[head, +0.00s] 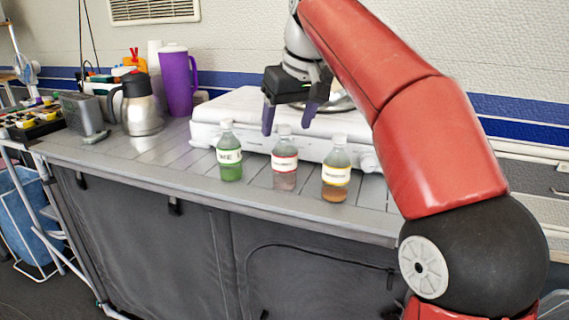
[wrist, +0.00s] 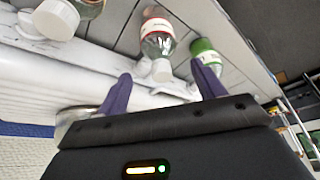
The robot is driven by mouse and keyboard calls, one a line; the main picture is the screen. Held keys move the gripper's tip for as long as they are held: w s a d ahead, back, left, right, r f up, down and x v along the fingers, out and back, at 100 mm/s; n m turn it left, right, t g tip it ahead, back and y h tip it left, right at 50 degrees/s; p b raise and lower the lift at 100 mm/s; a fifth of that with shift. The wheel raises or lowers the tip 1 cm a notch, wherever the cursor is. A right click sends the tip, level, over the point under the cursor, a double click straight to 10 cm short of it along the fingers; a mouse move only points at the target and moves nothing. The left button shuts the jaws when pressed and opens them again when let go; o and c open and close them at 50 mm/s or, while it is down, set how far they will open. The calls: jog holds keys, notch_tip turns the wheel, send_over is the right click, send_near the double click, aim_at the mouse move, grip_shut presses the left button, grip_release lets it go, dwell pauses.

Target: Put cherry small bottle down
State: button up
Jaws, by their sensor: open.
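The cherry small bottle (head: 284,163), clear with a white cap and a red-edged label, stands upright on the slatted counter, in the middle of a row of three. In the wrist view the same bottle (wrist: 158,38) shows with its cap toward my gripper. My gripper (head: 289,122) is open and empty, with purple fingers pointing down behind and above the bottle's cap. In the wrist view my gripper (wrist: 161,74) has its fingers spread to either side of the cap. Exact contact is not clear, but the bottle looks apart from the fingers.
A white folded stove (head: 212,125) lies behind. A steel jug (head: 140,108) and purple pitcher (head: 176,85) stand at back left. The counter's front edge (head: 200,195) is close.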

aim_at(283, 140)
jog(key=b+x, duration=0.1)
jog(key=x, duration=0.4)
jog(key=shift+s+f, duration=0.1)
jog(key=shift+f, duration=0.1)
jog(key=shift+c, duration=0.5)
jog(key=c, duration=1.3)
notch_tip(283, 140, up, 9)
jog(key=shift+a+f+p, duration=0.15)
jog(key=shift+p, duration=0.8)
jog(key=shift+c, duration=0.2)
jog(key=shift+r, duration=0.6)
